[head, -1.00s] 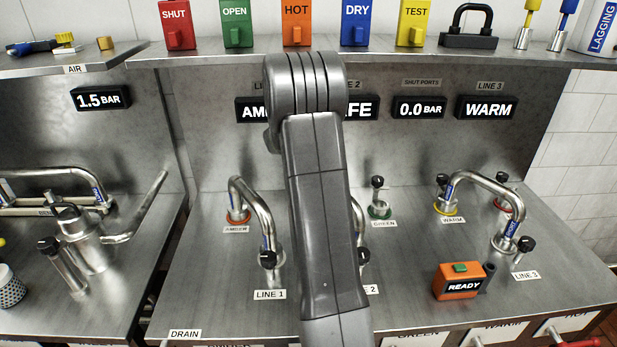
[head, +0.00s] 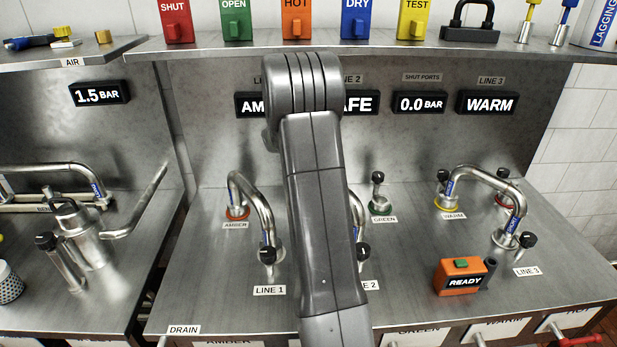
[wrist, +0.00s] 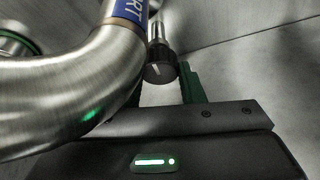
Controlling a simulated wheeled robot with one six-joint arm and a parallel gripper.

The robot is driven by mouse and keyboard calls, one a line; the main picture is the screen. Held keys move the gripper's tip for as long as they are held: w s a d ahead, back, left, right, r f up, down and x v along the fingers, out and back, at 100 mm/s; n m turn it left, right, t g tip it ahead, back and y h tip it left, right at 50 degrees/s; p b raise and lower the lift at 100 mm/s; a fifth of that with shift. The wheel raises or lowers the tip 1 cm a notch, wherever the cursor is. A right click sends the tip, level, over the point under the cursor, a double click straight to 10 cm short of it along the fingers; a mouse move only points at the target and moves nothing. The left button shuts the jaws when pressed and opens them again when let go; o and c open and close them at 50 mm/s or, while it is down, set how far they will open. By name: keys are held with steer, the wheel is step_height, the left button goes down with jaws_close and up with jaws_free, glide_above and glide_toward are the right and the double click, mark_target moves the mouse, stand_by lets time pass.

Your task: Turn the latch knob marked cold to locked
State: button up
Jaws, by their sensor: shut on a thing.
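In the wrist view a dark round knob (wrist: 160,72) with a pale mark on its face sits on a metal stem. No "cold" label is legible in either view, so I cannot confirm its name. My gripper (wrist: 164,86) is shut on this knob; one green finger shows against its right side. The other finger is hidden behind a large bent steel pipe (wrist: 65,82) with a blue label, close on the left. In the head view my arm hides the gripper and the place where it works.
Pipes rise from the steel bench (head: 215,300): the line 1 pipe (head: 255,205) left of my arm and the line 3 pipe (head: 488,177) at right. An orange READY box (head: 461,283) stands at front right. A shelf above holds coloured tags.

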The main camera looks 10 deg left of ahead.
steer(key=shift+f+m+b, duration=0.2)
steer(key=shift+m+b, duration=0.4)
steer(key=shift+b, duration=0.05)
steer(key=shift+r+m+h, duration=0.2)
steer(key=shift+m+h, duration=0.2)
steer(key=o, duration=1)
steer(key=shift+r, duration=0.15)
steer(key=b+v, duration=0.1)
steer(key=v, duration=1.2)
steer(key=shift+s+r, duration=0.15)
steer(key=shift+r, duration=0.1)
